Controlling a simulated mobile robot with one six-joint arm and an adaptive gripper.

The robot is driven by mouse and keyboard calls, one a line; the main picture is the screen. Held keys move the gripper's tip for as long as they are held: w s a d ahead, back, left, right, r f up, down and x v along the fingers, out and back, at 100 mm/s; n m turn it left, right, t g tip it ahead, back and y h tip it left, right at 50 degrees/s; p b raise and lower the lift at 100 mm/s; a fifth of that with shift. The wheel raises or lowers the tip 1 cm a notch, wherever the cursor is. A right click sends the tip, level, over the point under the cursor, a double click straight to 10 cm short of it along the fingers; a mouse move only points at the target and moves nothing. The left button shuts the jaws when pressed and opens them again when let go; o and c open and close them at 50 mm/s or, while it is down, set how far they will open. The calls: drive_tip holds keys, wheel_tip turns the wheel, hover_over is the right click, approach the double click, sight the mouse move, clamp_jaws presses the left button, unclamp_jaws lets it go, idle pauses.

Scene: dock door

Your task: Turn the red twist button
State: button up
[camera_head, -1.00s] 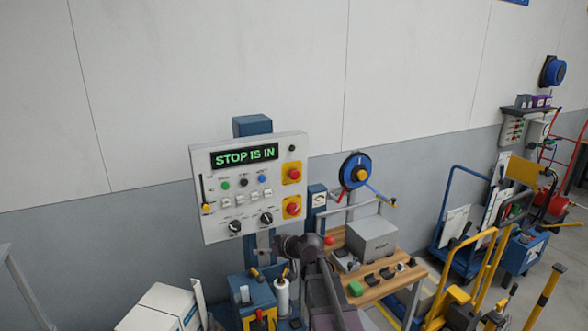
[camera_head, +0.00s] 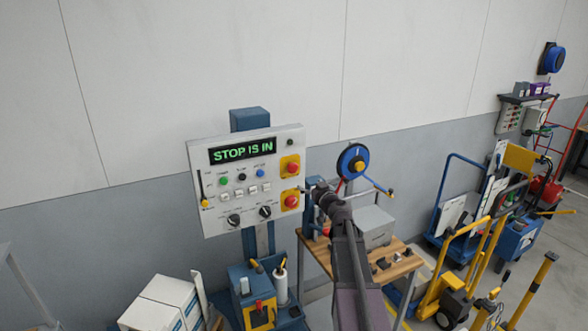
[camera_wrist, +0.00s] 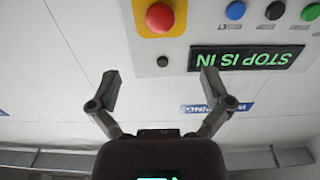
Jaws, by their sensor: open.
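The control panel (camera_head: 218,190) has two red buttons on yellow plates on its right side, an upper one (camera_head: 290,168) and a lower one (camera_head: 291,201). I cannot tell which is the twist button. The panel's display (camera_head: 242,150) reads "STOP IS IN". My gripper (camera_head: 312,191) is by the panel's right edge, close to the lower red button. In the wrist view the panel is upside down, and my gripper (camera_wrist: 160,76) is open with nothing between its fingers. The upper red button (camera_wrist: 160,17) shows beyond the fingertips, apart from them.
The panel also has small coloured buttons, switches and two black knobs (camera_head: 265,212). A blue reel (camera_head: 354,162) and a workbench (camera_head: 318,256) with a grey box (camera_head: 375,226) stand to the right. Yellow and blue carts are farther right. White boxes (camera_head: 166,302) stand lower left.

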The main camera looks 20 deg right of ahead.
sight(294, 169)
drive_tip(key=shift+w, duration=0.15)
drive_tip(key=w, duration=1.3)
drive_tip(key=shift+w+a, duration=0.25)
